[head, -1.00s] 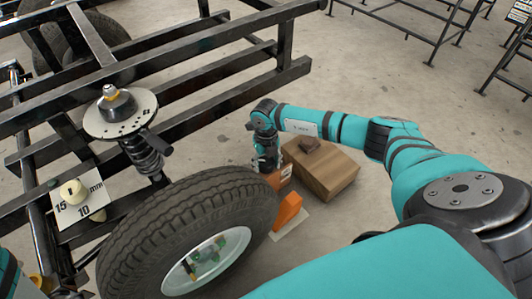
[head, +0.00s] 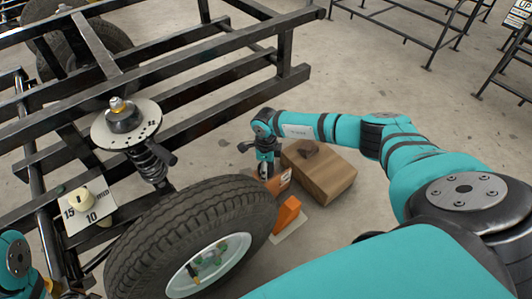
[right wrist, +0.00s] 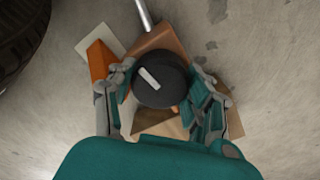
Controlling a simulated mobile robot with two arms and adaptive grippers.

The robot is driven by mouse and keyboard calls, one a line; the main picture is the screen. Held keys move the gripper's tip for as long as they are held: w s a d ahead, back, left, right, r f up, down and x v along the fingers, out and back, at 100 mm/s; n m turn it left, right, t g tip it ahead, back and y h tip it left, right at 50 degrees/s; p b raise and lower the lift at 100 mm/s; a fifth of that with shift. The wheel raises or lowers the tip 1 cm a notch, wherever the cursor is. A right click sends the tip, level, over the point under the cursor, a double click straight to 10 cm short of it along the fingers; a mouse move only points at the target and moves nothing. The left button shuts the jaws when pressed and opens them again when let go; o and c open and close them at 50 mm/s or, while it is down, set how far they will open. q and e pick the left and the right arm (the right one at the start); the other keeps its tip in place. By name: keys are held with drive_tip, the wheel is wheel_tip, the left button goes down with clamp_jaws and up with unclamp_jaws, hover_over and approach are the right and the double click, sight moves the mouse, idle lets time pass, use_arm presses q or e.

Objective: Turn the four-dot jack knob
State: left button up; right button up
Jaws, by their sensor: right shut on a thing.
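The black round knob (right wrist: 160,82) with a white bar mark lies between the two fingers of my right gripper (right wrist: 162,100) in the right wrist view. The gripper is shut on the knob from both sides. No dots can be made out on it. In the head view my right gripper (head: 266,172) points down beside the brown wooden block, behind the tyre, and its fingers hide the knob. My left gripper is out of sight; only part of my left arm shows at the lower left edge.
A large tyre (head: 150,232) stands just left of the right gripper. A spring strut with a marked disc (head: 105,133) and black frame rails (head: 215,90) fill the left. Bare floor lies behind.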

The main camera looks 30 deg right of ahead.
drive_tip(key=n, duration=0.4)
drive_tip(key=shift+n, duration=0.4)
drive_tip(key=n, duration=0.9)
drive_tip(key=shift+b, duration=0.35)
drive_tip(key=shift+n, duration=1.8)
drive_tip(key=o, duration=1.2)
wheel_tip(320, 180, up, 12)
